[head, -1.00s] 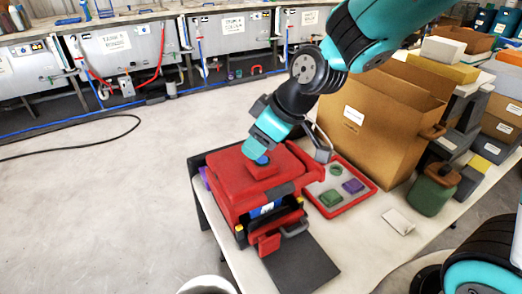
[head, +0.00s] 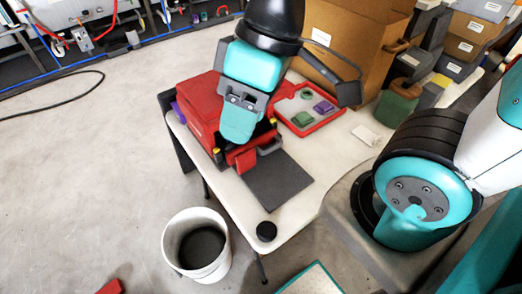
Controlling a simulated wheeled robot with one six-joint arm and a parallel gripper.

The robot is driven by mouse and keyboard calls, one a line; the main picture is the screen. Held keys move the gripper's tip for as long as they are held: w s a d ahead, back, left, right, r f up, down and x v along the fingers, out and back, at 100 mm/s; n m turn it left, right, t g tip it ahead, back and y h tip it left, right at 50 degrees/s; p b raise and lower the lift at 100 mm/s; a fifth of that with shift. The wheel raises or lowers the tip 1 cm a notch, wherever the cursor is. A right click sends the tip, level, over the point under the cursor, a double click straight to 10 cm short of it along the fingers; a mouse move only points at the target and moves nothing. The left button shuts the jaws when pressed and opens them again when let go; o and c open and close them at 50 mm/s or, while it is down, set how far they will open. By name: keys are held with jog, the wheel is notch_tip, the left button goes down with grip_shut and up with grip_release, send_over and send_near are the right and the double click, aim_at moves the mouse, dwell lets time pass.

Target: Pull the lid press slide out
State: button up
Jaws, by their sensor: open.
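The red lid press (head: 200,101) stands on the white table, partly hidden behind my arm. At its front, a red block (head: 245,161) and a grey handle (head: 269,146) stick out low, beside a dark flat plate; this looks like the slide. My gripper (head: 239,127) is open, pointing down, and covers the press's front and upper part in the head view. Its teal fingertips appear just above and behind the red block. I cannot tell whether they touch anything. I see nothing held.
The dark plate (head: 276,181) lies before the press. A red tray (head: 334,117) with green and purple pieces and a cardboard box (head: 365,45) stand behind right. A white bucket (head: 177,243) is on the floor. A black round item (head: 266,231) sits at the table's near corner.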

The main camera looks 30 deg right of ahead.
jog(key=w+d+f+n+b, duration=0.2)
jog(key=w+d+f+b, duration=0.1)
jog(key=w+f, duration=0.3)
jog(key=n+t+h+b, duration=0.2)
jog(key=n+h+b, duration=0.3)
jog(key=n, duration=0.4)
send_near(272, 147)
jog(key=shift+y, duration=0.5)
jog(key=f, duration=0.3)
jog(key=w+f, duration=0.1)
jog(key=f, duration=0.5)
jog(key=shift+w+d+b, duration=0.3)
jog(key=shift+w+b, duration=0.05)
grip_shut()
